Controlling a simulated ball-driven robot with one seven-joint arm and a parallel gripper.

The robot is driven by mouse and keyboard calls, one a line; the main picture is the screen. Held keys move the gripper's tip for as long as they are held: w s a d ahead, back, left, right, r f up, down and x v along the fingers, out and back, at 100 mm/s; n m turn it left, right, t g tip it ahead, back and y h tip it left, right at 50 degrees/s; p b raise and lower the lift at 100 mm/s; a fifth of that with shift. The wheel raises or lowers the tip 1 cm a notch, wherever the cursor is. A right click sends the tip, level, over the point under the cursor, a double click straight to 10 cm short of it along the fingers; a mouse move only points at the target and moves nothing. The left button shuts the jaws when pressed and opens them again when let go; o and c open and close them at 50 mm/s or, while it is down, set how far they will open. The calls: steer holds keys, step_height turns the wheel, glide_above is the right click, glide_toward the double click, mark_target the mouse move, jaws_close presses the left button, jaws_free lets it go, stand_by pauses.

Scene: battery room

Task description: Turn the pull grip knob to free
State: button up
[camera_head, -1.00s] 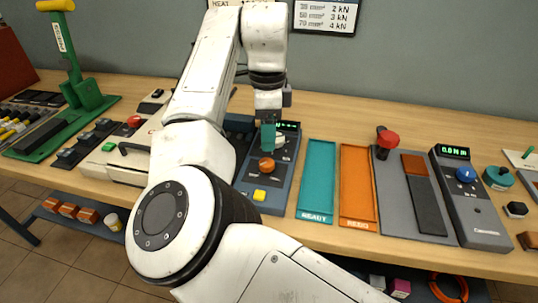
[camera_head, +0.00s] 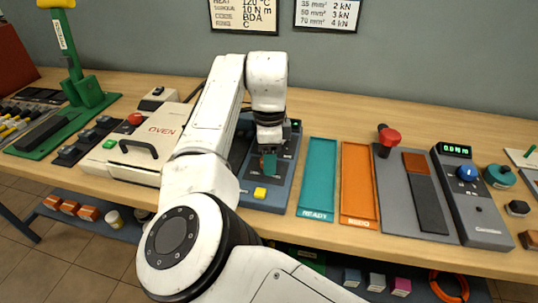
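The blue-grey bench unit (camera_head: 283,187) stands at the middle of the table, with a yellow button (camera_head: 260,193) near its front.
To the right lie a teal tray (camera_head: 319,170), an orange tray (camera_head: 357,180), a grey plate with a red knob (camera_head: 389,136) and a meter with a blue knob (camera_head: 467,173). A wall is behind the table.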

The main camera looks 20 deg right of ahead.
steer(key=c, duration=0.9)
steer(key=shift+o, duration=0.2)
steer(key=shift+r+n+p, duration=0.15)
steer(key=shift+n+p, duration=0.15)
steer(key=shift+p, duration=0.3)
steer(key=n+p, duration=0.1)
steer(key=p, duration=0.1)
steer(key=n+p, duration=0.1)
steer(key=p, duration=0.1)
steer(key=shift+d+r+n, duration=0.1)
steer(key=shift+r+n, duration=0.1)
steer(key=shift+n, duration=0.2)
steer(key=n+p, duration=0.5)
steer(key=p, duration=0.1)
steer(key=shift+w, duration=0.1)
steer(key=n+p, duration=0.4)
steer(key=n, duration=0.1)
steer(key=shift+f+n+p, duration=0.1)
steer(key=shift+n+p, duration=0.3)
steer(key=shift+w+a+f+n+p, duration=0.1)
steer(key=shift+n+p, duration=0.55)
steer(key=shift+n, duration=0.25)
steer(key=shift+w+a+f+n+p, duration=0.1)
steer(key=shift+n+p, duration=0.5)
steer(key=shift+n, duration=0.3)
